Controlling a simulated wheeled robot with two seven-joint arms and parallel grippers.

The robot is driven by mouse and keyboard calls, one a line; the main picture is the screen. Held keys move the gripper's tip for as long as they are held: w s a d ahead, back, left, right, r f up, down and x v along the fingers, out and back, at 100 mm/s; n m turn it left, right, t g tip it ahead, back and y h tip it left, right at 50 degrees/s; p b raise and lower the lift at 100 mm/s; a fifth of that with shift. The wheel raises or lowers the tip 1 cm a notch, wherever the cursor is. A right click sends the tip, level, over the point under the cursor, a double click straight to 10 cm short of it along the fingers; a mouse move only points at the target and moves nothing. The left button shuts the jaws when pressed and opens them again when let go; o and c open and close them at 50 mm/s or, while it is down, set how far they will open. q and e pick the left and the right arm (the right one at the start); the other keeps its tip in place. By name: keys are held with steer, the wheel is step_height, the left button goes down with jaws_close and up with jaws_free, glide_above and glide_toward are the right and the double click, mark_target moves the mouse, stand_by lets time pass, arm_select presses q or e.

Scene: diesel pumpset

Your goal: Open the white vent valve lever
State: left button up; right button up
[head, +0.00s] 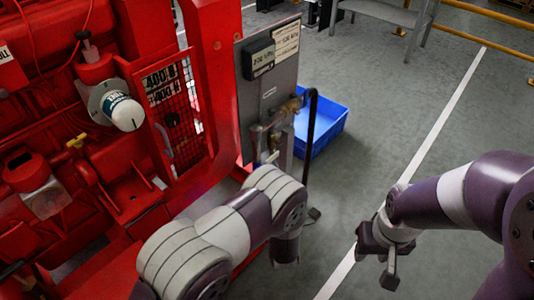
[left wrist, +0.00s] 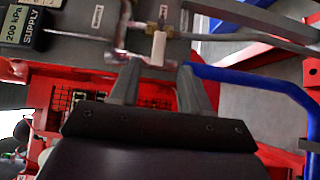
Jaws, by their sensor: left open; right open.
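The white vent valve lever (left wrist: 159,46) shows in the left wrist view, extending down the picture from a brass valve fitting (left wrist: 152,28) on the grey panel (head: 282,82). My left gripper (left wrist: 160,68) is open. Its two fingertips lie either side of the lever's near end in the picture, and no contact shows. Whether the lever is between the fingers in depth I cannot tell. My right gripper (head: 379,262) is open and empty above the floor.
A red pumpset (head: 128,185) with a mesh guard fills the left of the head view. A pressure display (head: 259,57) sits on the panel. A blue crate (head: 327,125) stands on the floor behind a dark hose (head: 312,130).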

mark_target(274, 159)
arm_select(q)
steer(key=w, duration=0.4)
steer(key=w+a+b, duration=0.1)
steer(key=w, duration=0.2)
steer(key=w+a+b, duration=0.1)
steer(key=w, duration=0.3)
steer(key=shift+w, duration=0.3)
jaws_close()
